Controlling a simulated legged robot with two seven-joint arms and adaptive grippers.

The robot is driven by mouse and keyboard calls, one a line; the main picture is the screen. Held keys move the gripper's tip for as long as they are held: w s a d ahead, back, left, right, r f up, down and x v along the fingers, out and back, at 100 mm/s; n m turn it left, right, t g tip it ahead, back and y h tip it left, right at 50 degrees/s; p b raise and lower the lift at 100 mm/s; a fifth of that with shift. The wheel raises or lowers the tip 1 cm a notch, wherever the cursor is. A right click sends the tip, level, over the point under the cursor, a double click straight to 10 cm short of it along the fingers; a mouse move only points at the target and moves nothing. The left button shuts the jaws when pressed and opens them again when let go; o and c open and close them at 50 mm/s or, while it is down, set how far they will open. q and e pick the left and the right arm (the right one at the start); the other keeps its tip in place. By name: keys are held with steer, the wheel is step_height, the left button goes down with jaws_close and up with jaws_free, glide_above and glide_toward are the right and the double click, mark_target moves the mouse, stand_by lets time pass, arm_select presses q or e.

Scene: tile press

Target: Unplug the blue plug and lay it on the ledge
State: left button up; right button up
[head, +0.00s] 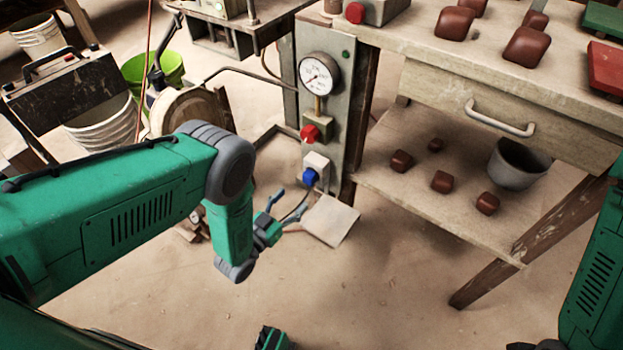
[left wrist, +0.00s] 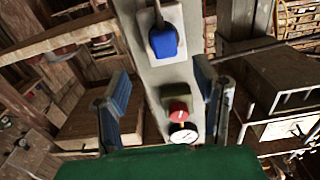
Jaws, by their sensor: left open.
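The blue plug (head: 310,177) sits in a pale socket (head: 316,163) low on the grey post, with a dark cord hanging from it. The left wrist view shows the plug (left wrist: 163,42) in its socket at the top, with its cord. A pale square plate (head: 330,220), which looks like the ledge, juts out below the socket. My left gripper (head: 284,212) is open and empty, left of the plate and lower than the plug. Its blue fingers (left wrist: 162,88) stand wide apart in the left wrist view; the plug lies beyond them, untouched. My right gripper's fingers are not visible.
Above the socket are a red knob (head: 309,133) and a round gauge (head: 319,73). A workbench (head: 408,42) with a drawer and lower shelf stands right of the post. Brown blocks and a grey pot (head: 519,165) are on it. A wheel (head: 190,112) and buckets stand left.

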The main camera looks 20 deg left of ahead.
mark_target(307, 182)
arm_select(q)
steer(key=b+x, duration=0.2)
steer(key=x, duration=0.1)
steer(key=b+x, duration=0.2)
steer(key=x, duration=0.2)
steer(key=shift+w+f, duration=0.2)
steer(key=shift+f, duration=0.05)
steer(key=shift+w+a+b, duration=0.1)
steer(key=shift+w+b, duration=0.2)
steer(key=shift+w, duration=0.45)
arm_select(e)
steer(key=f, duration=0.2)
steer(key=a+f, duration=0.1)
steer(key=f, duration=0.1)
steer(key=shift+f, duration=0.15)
arm_select(q)
steer(key=shift+d+r, duration=0.1)
steer(key=shift+d, duration=0.1)
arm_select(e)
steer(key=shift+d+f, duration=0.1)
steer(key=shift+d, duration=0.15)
arm_select(q)
steer(key=shift+a, duration=0.2)
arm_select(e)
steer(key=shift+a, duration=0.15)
arm_select(q)
steer(key=shift+d, duration=0.15)
